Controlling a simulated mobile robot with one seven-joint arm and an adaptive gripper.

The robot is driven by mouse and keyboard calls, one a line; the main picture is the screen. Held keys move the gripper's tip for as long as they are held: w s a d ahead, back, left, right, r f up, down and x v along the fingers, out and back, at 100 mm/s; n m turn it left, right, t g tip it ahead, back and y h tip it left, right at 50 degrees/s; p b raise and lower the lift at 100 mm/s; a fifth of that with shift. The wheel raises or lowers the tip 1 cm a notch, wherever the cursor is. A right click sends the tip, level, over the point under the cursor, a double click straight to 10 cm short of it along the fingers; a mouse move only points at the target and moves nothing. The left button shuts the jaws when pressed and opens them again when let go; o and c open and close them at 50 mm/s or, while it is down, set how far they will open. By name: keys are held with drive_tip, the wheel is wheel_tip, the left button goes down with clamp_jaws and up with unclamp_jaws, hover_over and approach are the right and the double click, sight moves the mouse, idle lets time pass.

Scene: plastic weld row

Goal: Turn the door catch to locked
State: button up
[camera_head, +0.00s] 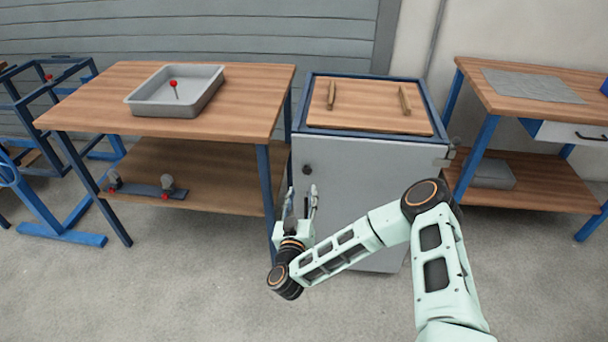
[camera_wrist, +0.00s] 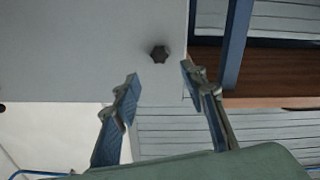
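The door catch (camera_head: 307,170) is a small dark knob near the upper left edge of the grey cabinet door (camera_head: 365,200). In the wrist view the catch (camera_wrist: 159,53) is a dark faceted knob on the pale door, beyond the fingertips and between their lines. My gripper (camera_head: 302,192) is just below the catch in the head view, fingers upward. In the wrist view my gripper (camera_wrist: 161,75) is open, with nothing between its two fingers. It appears apart from the catch. I cannot tell from the knob's shape which way the catch is turned.
A wooden workbench (camera_head: 100,100) with a grey tray (camera_head: 145,108) and a lower shelf stands left of the cabinet. Another bench (camera_head: 500,95) stands to the right. A wooden panel (camera_head: 368,105) with two handles tops the cabinet. The floor in front is clear.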

sight(306, 171)
drive_tip(key=w, duration=0.5)
drive_tip(key=w+b, duration=0.1)
drive_tip(key=w, duration=0.3)
drive_tip(key=shift+w+d+b, duration=0.2)
drive_tip(key=shift+w+b, duration=0.1)
drive_tip(key=shift+w, duration=0.05)
clamp_jaws()
